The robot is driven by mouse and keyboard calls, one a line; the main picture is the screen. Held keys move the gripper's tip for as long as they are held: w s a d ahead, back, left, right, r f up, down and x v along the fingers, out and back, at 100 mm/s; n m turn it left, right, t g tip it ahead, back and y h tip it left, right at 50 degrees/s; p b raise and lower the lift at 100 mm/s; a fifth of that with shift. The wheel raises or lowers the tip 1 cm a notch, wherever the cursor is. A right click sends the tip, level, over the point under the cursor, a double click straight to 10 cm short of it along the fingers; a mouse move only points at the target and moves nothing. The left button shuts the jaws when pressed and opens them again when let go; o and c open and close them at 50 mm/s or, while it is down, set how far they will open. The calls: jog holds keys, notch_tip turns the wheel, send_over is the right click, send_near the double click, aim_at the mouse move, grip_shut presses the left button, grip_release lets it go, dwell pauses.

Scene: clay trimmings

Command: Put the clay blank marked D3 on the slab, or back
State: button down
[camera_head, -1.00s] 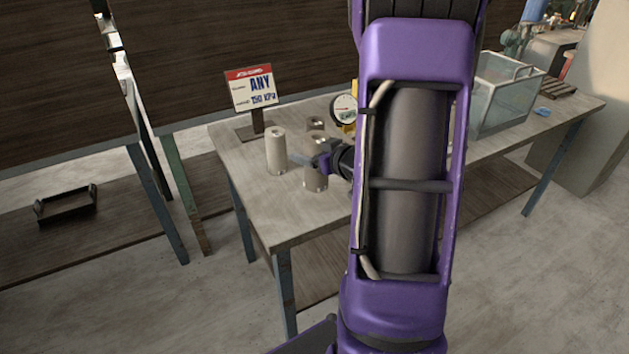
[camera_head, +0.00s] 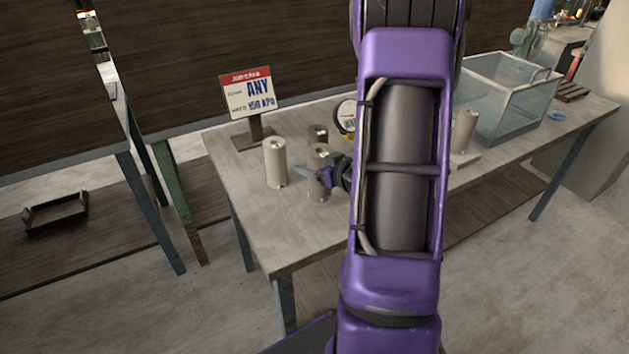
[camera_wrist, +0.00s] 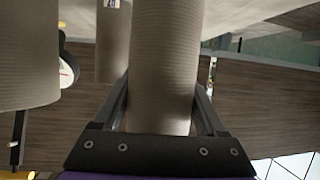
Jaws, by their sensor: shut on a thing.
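My gripper (camera_head: 322,178) is shut on a grey-beige clay blank (camera_head: 318,193), which stands upright at the near side of the table group. In the wrist view this blank (camera_wrist: 163,60) fills the space between the two fingers. I cannot read a mark on it. A second blank (camera_head: 275,162) stands just to its left and a third (camera_head: 317,134) just behind it. In the wrist view a rear blank carries a partly cut-off label (camera_wrist: 112,4).
A sign (camera_head: 250,92) reading "ANY" and a kPa figure stands at the back left. A round gauge (camera_head: 347,115) is behind the blanks, partly hidden by my arm. A clear-walled tank (camera_head: 510,95) stands at the right. The table's front left (camera_head: 270,225) is bare.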

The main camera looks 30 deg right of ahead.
jog(key=shift+w+f, duration=0.1)
jog(key=shift+f, duration=1.75)
jog(key=shift+f+b, duration=0.15)
jog(key=shift+b, duration=0.2)
grip_release()
jog(key=shift+s+r, duration=0.2)
jog(key=v, duration=1.1)
jog(key=shift+s+p, duration=0.35)
jog(key=shift+p, duration=0.05)
